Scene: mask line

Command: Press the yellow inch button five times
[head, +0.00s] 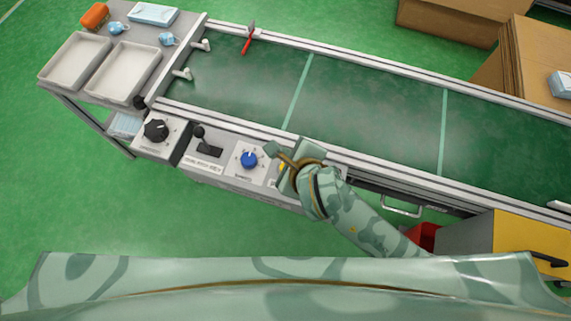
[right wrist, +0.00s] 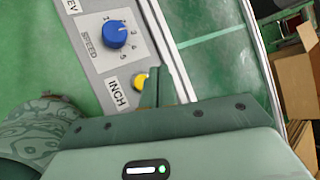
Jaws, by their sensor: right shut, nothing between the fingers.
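The yellow inch button (right wrist: 140,81) shows in the right wrist view beside the INCH label (right wrist: 116,93), partly hidden by my fingers. In the head view only a sliver of the yellow button (head: 282,168) shows beside my right gripper (head: 271,150). My right gripper is shut and empty, and its fingers (right wrist: 157,85) stand right next to the button in the right wrist view. I cannot tell whether they touch it. My left gripper is not in view.
The blue speed knob (head: 249,160), a black lever switch (head: 209,149) and a black rotary knob (head: 156,130) sit left along the panel. The green conveyor belt (head: 370,105) runs behind. White trays (head: 123,72) stand at left.

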